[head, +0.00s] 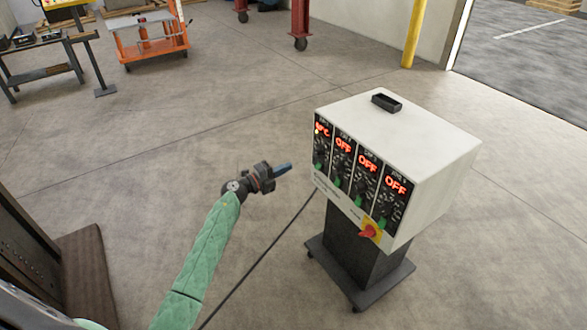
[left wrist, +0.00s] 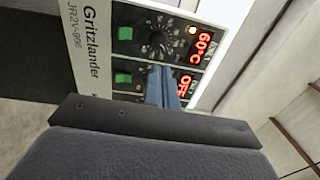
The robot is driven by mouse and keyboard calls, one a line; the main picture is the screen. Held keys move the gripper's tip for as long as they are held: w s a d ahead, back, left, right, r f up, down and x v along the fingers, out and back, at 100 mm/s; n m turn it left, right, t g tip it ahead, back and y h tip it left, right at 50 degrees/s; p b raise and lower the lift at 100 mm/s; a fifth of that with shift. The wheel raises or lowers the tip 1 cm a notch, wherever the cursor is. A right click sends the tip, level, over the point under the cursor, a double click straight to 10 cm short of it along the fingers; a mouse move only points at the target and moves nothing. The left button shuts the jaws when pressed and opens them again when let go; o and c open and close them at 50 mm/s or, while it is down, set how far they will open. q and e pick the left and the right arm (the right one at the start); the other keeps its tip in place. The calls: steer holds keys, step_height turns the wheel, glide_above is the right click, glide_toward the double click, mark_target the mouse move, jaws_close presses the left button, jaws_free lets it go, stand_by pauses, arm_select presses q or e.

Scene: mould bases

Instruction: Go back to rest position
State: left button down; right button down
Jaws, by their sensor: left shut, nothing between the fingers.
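My left gripper (head: 283,170) is shut and empty, in the middle of the head view. It points right, toward the white control box (head: 430,150), with a gap between them. In the left wrist view the shut blue fingers (left wrist: 163,88) show in front of the box's panel (left wrist: 150,50). One display there reads 60°C (left wrist: 202,46) with a small light lit beside it, and the one beside it reads OFF. In the head view three displays read OFF. A red knob on a yellow plate (head: 370,232) is low on the panel. My right gripper is not in view.
The box stands on a dark wheeled pedestal (head: 365,270). A cable (head: 262,255) runs down from it across the floor. A dark rack (head: 28,255) stands at lower left. An orange cart (head: 150,40) and a dark bench (head: 40,72) are at the back left.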

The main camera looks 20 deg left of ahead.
arm_select(q)
steer(key=shift+s+a+r, duration=0.1)
steer(key=shift+s+a, duration=0.15)
stand_by(0.3)
